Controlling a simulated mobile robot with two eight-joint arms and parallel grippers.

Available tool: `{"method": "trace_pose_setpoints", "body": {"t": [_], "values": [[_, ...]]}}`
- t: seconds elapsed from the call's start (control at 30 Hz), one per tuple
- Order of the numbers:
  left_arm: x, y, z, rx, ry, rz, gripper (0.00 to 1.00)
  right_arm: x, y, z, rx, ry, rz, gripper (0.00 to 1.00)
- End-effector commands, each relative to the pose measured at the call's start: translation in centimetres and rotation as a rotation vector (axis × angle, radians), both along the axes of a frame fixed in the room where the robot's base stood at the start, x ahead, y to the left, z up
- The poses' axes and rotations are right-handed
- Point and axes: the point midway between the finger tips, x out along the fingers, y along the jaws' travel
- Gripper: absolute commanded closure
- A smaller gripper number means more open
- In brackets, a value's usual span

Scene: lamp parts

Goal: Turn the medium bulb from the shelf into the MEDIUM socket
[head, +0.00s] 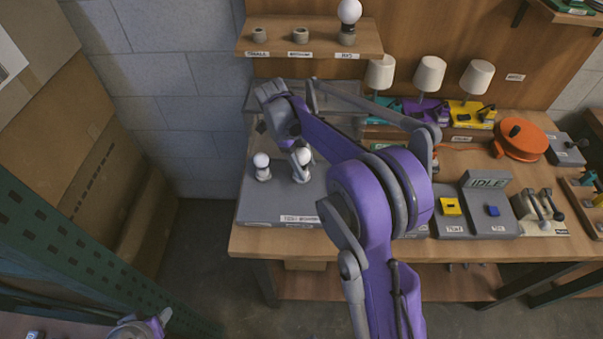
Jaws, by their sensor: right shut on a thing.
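A white round bulb (304,154) stands upright on the grey board (262,208) at the left end of the bench. My right gripper (299,162) reaches down and is shut on this bulb; the fingers and wrist hide part of it and of the socket below. A second white bulb (261,160) stands on the same board just to the left, apart from the gripper. Labels at the board's front edge are too small to read surely. On the wall shelf (368,48), the small and middle holders (300,36) are empty. My left gripper is not in view.
A big bulb (349,12) stands in the shelf's right holder. Lamps with white shades (429,74) stand at the back. An orange reel (519,140) and a grey box reading IDLE (486,180) lie to the right. My right arm covers the bench's middle.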

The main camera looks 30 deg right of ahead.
Motion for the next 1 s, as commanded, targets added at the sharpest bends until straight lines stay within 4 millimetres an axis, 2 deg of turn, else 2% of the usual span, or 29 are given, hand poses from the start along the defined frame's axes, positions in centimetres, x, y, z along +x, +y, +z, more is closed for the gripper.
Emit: {"method": "trace_pose_setpoints", "body": {"t": [0.27, 0.57, 0.63, 0.73, 0.9, 0.93, 1.0], "values": [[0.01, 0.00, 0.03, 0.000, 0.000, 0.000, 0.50, 0.05, -0.03, -0.01, 0.000, -0.001, -0.038, 0.84], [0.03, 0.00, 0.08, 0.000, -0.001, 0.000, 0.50, -0.10, 0.40, -0.07, 0.001, -0.001, -0.504, 0.84], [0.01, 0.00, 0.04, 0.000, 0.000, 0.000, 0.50, -0.12, 0.48, -0.08, 0.001, -0.002, -0.567, 0.80], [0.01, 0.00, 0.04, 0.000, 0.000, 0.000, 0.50, -0.10, 0.53, -0.04, 0.001, -0.002, -0.602, 0.74], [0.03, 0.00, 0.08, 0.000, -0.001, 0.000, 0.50, -0.09, 0.45, 0.05, 0.001, -0.003, -0.604, 0.74], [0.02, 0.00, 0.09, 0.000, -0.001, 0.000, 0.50, -0.08, 0.43, 0.06, 0.001, -0.003, -0.604, 0.31], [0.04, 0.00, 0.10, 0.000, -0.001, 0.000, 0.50, -0.07, 0.38, 0.09, -0.001, -0.004, -0.604, 0.18]]}}
